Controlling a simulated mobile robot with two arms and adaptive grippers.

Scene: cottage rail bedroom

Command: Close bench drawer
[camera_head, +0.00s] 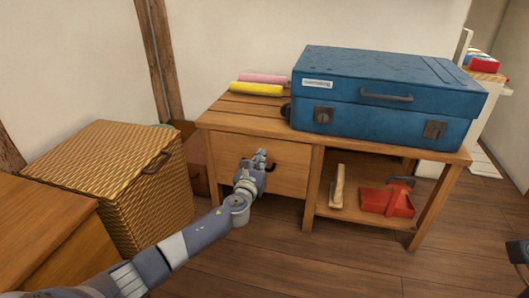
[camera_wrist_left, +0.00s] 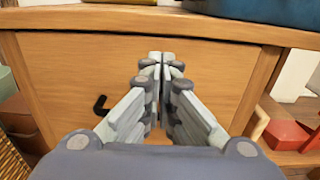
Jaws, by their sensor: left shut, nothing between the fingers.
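The bench drawer (camera_head: 288,178) is a plain wooden front on the left side of the wooden bench (camera_head: 233,119). It looks about level with the bench frame; I cannot tell if a small gap is left. The drawer front also fills the left wrist view (camera_wrist_left: 70,70), with its black handle (camera_wrist_left: 100,105) left of my fingers. My left gripper (camera_head: 262,158) is shut and empty, its fingertips (camera_wrist_left: 161,58) pointing at the drawer front. I cannot tell if they touch it. In the head view, the gripper hides part of the drawer front.
A blue suitcase (camera_head: 385,95) and yellow and pink rolls (camera_head: 257,89) lie on the bench. A red toolbox-like item (camera_head: 387,203) and a wooden block (camera_head: 338,187) sit on its lower shelf. A wicker basket (camera_head: 120,170) stands left. Floor in front is clear.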

